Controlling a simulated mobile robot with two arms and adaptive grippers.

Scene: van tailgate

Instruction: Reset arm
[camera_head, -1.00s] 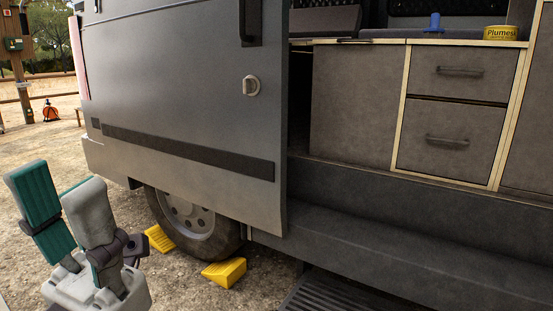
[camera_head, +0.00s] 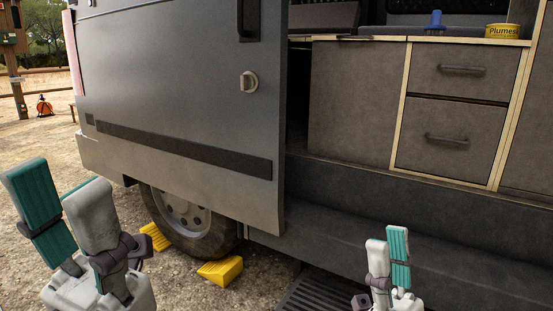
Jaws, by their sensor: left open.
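My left gripper (camera_head: 60,190) is at the lower left, with two upright fingers spread apart. Its teal pads face inward and it holds nothing. My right gripper (camera_head: 387,246) is at the bottom right of centre, in front of the dark step. Its two fingers point up with a gap between them, a teal pad shows on the rear one, and it is empty. Both grippers are in front of the van. The forearms are mostly out of view.
The grey van door panel (camera_head: 175,85) fills the left middle. Yellow wheel chocks (camera_head: 220,271) flank the wheel (camera_head: 185,213). A drawer cabinet (camera_head: 455,110) carries a blue object (camera_head: 435,22) and a yellow tin (camera_head: 502,32). Gravel lies at left.

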